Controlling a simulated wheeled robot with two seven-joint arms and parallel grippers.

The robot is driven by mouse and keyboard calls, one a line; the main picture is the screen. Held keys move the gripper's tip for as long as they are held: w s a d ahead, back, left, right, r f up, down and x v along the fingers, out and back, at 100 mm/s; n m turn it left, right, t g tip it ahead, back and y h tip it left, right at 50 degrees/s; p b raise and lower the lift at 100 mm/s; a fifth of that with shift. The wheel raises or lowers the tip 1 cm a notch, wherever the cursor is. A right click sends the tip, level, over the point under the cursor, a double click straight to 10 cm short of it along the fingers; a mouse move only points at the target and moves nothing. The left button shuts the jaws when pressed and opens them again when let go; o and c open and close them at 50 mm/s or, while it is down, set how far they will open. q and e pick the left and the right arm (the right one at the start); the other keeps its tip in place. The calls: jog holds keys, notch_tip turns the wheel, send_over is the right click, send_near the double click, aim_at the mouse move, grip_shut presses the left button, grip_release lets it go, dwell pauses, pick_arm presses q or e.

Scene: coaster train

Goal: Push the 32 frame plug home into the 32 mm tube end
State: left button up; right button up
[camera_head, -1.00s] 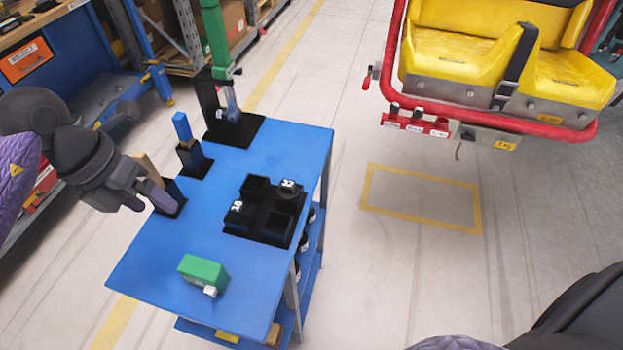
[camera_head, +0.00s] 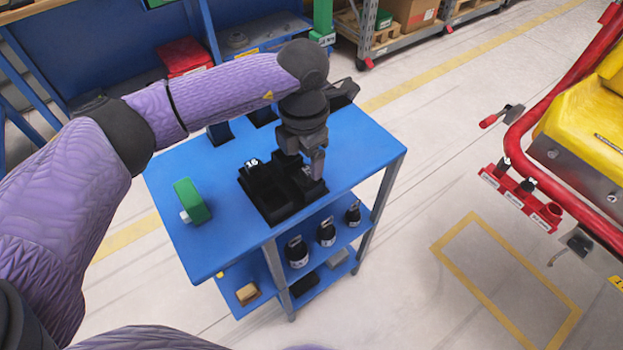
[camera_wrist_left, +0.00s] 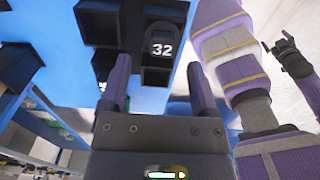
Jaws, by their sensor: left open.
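The 32 plug (camera_wrist_left: 161,43), black with a white "32" label, sits in a pocket of the black holder (camera_head: 262,205) on the blue cart. My left gripper (camera_head: 318,168) is over the holder's right part and mostly hides this plug in the head view. In the left wrist view its open fingers (camera_wrist_left: 160,82) straddle the line to the plug, with nothing between them. A red block with labelled tube ends (camera_head: 520,197) hangs on the red car frame at right; its labels are too small to read. My right arm shows in the left wrist view, with a small dark end (camera_wrist_left: 287,55).
The 16 plug (camera_head: 252,163) stands in the same holder. A green block (camera_head: 190,201) lies on the cart top (camera_head: 215,255) at left. Black bottles (camera_head: 297,251) stand on the shelf below. Open floor lies between cart and car.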

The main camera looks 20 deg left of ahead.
aim_at(308, 170)
pick_arm(q)
notch_tip(308, 170, down, 3)
jog(key=shift+d+f+b, duration=0.15)
jog(key=shift+b, duration=0.15)
jog(key=c, duration=0.5)
grip_shut()
pick_arm(e)
jog(key=shift+s+d+f, duration=0.35)
jog(key=shift+d+f, duration=0.05)
jog(key=shift+d, duration=0.05)
pick_arm(q)
jog(key=shift+r, duration=0.2)
pick_arm(e)
jog(key=shift+a, duration=0.1)
pick_arm(q)
notch_tip(308, 170, up, 9)
jog(key=shift+p, duration=1.25)
jog(key=shift+r, duration=0.45)
pick_arm(e)
jog(key=shift+w+a+r, duration=0.2)
jog(key=shift+w+r, duration=0.1)
jog(key=shift+r, duration=0.3)
jog(key=shift+w+a+r, duration=0.2)
jog(key=shift+w+r, duration=0.1)
jog(key=shift+r, duration=0.25)
